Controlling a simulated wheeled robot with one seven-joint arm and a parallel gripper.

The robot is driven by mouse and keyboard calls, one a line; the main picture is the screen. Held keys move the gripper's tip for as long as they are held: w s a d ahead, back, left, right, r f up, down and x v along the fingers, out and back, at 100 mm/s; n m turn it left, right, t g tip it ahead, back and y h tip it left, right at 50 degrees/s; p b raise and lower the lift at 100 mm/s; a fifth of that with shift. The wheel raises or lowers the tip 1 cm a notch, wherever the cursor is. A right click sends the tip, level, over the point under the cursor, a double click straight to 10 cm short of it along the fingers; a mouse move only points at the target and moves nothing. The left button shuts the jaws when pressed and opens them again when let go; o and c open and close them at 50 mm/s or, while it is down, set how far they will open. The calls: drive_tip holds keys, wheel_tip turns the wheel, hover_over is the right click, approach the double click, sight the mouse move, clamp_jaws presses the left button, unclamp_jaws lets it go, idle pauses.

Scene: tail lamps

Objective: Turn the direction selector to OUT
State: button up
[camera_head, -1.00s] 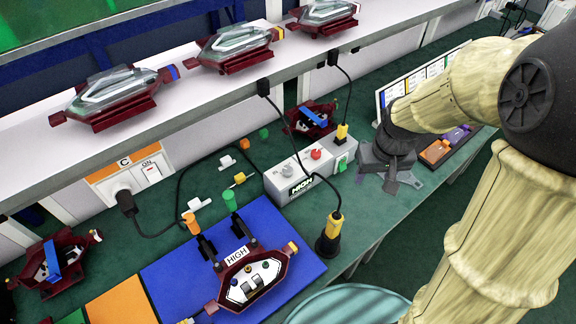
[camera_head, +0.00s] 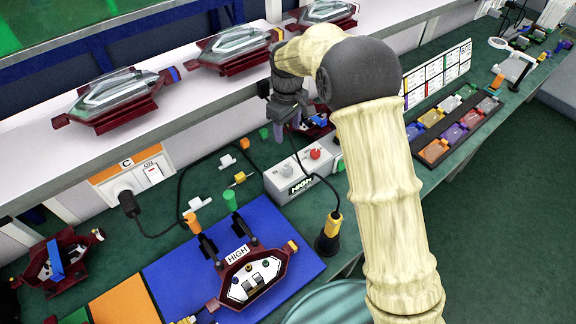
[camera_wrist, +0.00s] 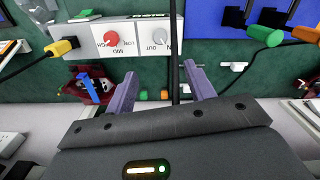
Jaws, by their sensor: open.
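The grey control box (camera_head: 275,186) stands on the green bench, with a pale grey knob (camera_head: 287,171) beside a red knob (camera_head: 315,154). In the wrist view the box (camera_wrist: 132,48) appears upside down. There the pale knob (camera_wrist: 158,36) has IN and OUT lettering by it, and the red knob (camera_wrist: 111,39) has LOW and MID. The pale knob's exact pointing is too small to tell. My gripper (camera_wrist: 160,80) is open and empty, its two fingers apart and short of the box. In the head view my gripper (camera_head: 287,127) hangs above and behind the box, touching neither knob.
A black cable (camera_wrist: 174,60) runs between the fingers' directions, beside the pale knob. The shelf edge (camera_head: 215,100) with lamps is close to my arm. A lamp labelled HIGH (camera_head: 250,275) lies on the blue mat (camera_head: 180,270). A yellow-black plug (camera_head: 329,233) stands right of the mat.

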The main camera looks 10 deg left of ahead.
sight(287, 169)
drive_tip(key=shift+f, duration=0.1)
wheel_tip(287, 169, down, 16)
drive_tip(key=p, duration=0.3)
drive_tip(key=shift+f+p, duration=0.1)
drive_tip(key=shift+p, duration=0.2)
drive_tip(key=shift+f, duration=0.5)
drive_tip(key=shift+w+d, duration=0.1)
drive_tip(key=shift+c, duration=0.2)
drive_tip(key=c, duration=0.9)
